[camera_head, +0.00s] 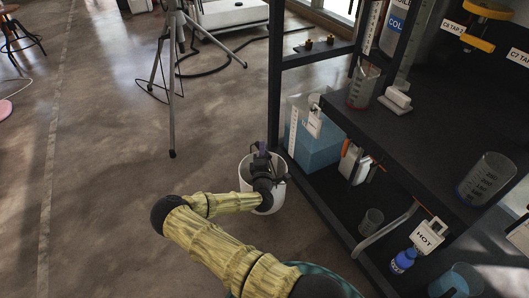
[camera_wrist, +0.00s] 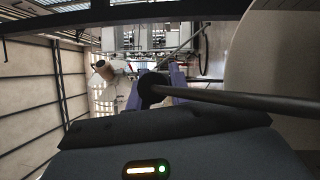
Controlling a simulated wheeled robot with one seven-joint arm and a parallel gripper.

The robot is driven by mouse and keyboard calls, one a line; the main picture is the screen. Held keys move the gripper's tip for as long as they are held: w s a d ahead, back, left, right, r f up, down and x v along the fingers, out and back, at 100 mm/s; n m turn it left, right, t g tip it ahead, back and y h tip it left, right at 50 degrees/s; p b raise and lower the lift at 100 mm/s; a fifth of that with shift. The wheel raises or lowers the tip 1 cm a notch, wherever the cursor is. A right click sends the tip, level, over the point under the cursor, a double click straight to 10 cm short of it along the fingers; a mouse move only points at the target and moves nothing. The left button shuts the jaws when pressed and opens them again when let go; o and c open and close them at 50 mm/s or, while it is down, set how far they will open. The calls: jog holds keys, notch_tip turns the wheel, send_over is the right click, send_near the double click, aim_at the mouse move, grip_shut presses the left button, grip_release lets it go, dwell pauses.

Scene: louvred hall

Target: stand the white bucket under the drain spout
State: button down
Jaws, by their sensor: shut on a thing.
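The white bucket (camera_head: 279,197) is upright in the head view, beside the left front edge of the dark shelf unit. I cannot tell whether its base touches the floor. My gripper (camera_head: 261,152) is over the bucket and hides part of its mouth. In the wrist view my gripper (camera_wrist: 160,91) has its purple fingers shut on a dark bar, which looks like the bucket's handle. The pale bucket side (camera_wrist: 275,70) fills the right of that view. A grey bent pipe (camera_head: 386,234), possibly the drain spout, slopes down to the lower shelf's front edge, to the bucket's right.
The shelf unit's black post (camera_head: 275,90) stands close behind the bucket. A blue-filled tank (camera_head: 315,145) is right of it. Several containers, including a blue bottle (camera_head: 403,261), stand on the lower shelf. A tripod (camera_head: 172,80) stands at the back.

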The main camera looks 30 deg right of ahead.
jog(key=s+a+r+y+p, duration=0.1)
jog(key=s+a+r+p, duration=0.1)
jog(key=a+r, duration=0.3)
jog(key=s+a+r+n+y+p, duration=0.1)
jog(key=s+a+r+p, duration=0.1)
jog(key=a+r+p, duration=0.3)
jog(key=s+a+r+t+y+p, duration=0.1)
jog(key=s+a+r+p, duration=0.1)
jog(key=a+r, duration=0.4)
jog(key=shift+a+r+n+p, duration=0.15)
jog(key=shift+a+n+p, duration=0.25)
jog(key=shift+a+p, duration=0.45)
jog(key=shift+s+d, duration=0.1)
